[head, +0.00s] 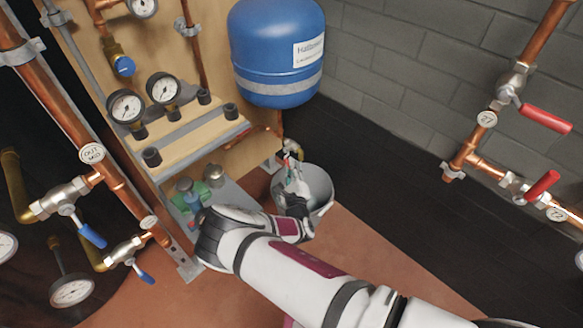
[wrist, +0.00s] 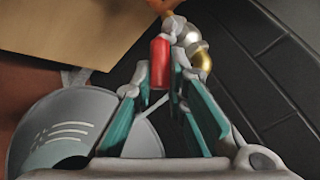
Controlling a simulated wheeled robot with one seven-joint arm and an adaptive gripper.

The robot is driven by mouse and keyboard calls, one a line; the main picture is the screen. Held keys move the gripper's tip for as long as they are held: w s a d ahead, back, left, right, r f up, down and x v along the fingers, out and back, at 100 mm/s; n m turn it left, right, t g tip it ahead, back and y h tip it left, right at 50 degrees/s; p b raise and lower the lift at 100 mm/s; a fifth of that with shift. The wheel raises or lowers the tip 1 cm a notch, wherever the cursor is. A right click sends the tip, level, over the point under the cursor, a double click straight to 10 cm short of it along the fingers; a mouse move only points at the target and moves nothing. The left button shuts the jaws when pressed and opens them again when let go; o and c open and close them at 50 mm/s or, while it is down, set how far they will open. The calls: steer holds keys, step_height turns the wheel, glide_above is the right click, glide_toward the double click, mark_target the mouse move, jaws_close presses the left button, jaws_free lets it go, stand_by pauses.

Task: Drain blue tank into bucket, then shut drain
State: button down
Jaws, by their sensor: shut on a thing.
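The blue tank (head: 270,50) with a white label hangs on the wall at the top middle of the head view. Below it is the drain valve (head: 292,148), with a silver and brass body (wrist: 192,42) and a red handle (wrist: 160,62) in the wrist view. My gripper (head: 289,166) is at the valve; in the wrist view its fingers (wrist: 163,76) are closed about the red handle. The grey bucket (head: 323,193) stands on the floor below the valve, partly hidden by my gripper. Its wall (wrist: 42,112) has white marks. I cannot tell whether water is flowing.
A wooden board with gauges (head: 126,106) and copper pipes stands at the left, with blue-handled valves (head: 90,235). Red-handled valves (head: 545,119) are on pipes at the right. A shelf holding small items (head: 190,190) is left of my gripper. Dark floor behind the bucket is clear.

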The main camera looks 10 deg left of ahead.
steer(key=shift+s+d+r+n+g+h+p, duration=0.15)
steer(key=shift+r+n+g+p, duration=0.25)
steer(key=shift+p, duration=0.85)
steer(key=shift+d+r+n+g+h+p, duration=0.15)
steer(key=shift+r+n+g+p, duration=0.35)
steer(key=shift+p, duration=0.8)
steer(key=shift+s+r+n+g+h+p, duration=0.1)
steer(key=shift+r+n+g+h+p, duration=0.3)
steer(key=shift+p, duration=0.85)
steer(key=shift+g+p, duration=0.5)
steer(key=shift+p, duration=0.25)
steer(key=c, duration=1.6)
jaws_free()
steer(key=v, duration=1.2)
